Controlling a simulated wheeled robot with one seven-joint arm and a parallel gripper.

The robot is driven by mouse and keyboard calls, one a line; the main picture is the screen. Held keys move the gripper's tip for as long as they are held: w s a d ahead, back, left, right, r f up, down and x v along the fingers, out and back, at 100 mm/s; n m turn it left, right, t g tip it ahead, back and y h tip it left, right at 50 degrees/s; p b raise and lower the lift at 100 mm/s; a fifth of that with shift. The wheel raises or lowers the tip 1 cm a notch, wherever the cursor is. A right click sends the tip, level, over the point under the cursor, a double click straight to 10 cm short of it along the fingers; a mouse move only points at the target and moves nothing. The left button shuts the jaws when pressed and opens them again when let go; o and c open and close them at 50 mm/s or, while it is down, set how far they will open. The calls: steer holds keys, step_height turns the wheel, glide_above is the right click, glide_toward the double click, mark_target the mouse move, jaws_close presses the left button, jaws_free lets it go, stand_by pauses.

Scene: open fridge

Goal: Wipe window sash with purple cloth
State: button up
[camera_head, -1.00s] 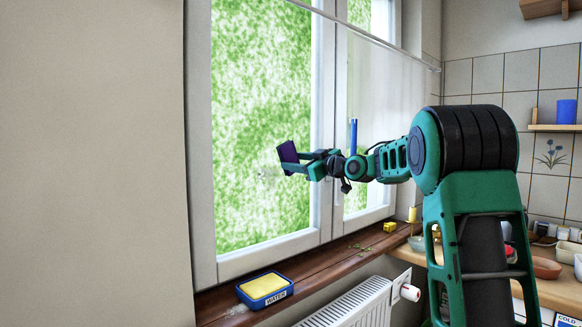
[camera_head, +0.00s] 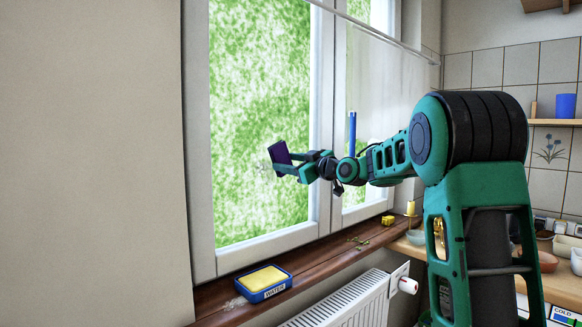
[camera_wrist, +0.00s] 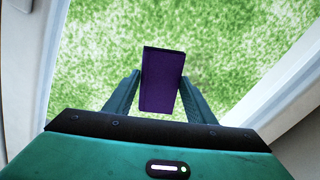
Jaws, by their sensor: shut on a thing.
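The purple cloth (camera_head: 279,153) is a small dark purple block-like piece. My gripper (camera_head: 283,160) is shut on it and holds it up in front of the left window pane. In the wrist view the cloth (camera_wrist: 161,80) sits between the two fingers of my gripper (camera_wrist: 161,92), with the green pane behind it. The window sash (camera_head: 262,120) has a white frame around a green-patterned pane. A pale smudge shows on the pane just left of the cloth. I cannot tell whether the cloth touches the glass.
A blue tray (camera_head: 266,293) labelled WATER, with a yellow pad, stands on the brown sill (camera_head: 325,252). A small yellow block (camera_head: 388,220) and some scraps lie farther right on the sill. A white radiator (camera_head: 340,300) is below. A blue cup (camera_head: 566,106) stands on a shelf at right.

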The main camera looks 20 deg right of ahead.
steer(key=shift+s+a, duration=0.55)
steer(key=shift+a, duration=1.3)
steer(key=shift+s+a, duration=0.5)
steer(key=shift+a, duration=1.35)
steer(key=shift+s+a, duration=0.55)
steer(key=shift+a, duration=1.3)
steer(key=shift+s+a, duration=0.3)
steer(key=shift+a, duration=0.55)
steer(key=shift+s+a, duration=0.3)
steer(key=shift+a, duration=0.55)
steer(key=shift+d+f, duration=0.2)
steer(key=shift+f, duration=0.85)
steer(key=shift+w+d, duration=0.6)
steer(key=shift+d, duration=1.15)
steer(key=shift+w+d, duration=0.55)
steer(key=shift+d, duration=1.15)
steer(key=shift+w+d, duration=0.6)
steer(key=shift+d, duration=1.15)
steer(key=shift+w+d+f, duration=1.05)
steer(key=shift+w+d, duration=0.05)
steer(key=shift+d, duration=2.2)
steer(key=shift+s+a, duration=0.6)
steer(key=shift+a, duration=1.15)
steer(key=shift+s+a, duration=0.55)
steer(key=shift+a, duration=1.25)
steer(key=shift+s+a, duration=0.6)
steer(key=shift+a, duration=1.15)
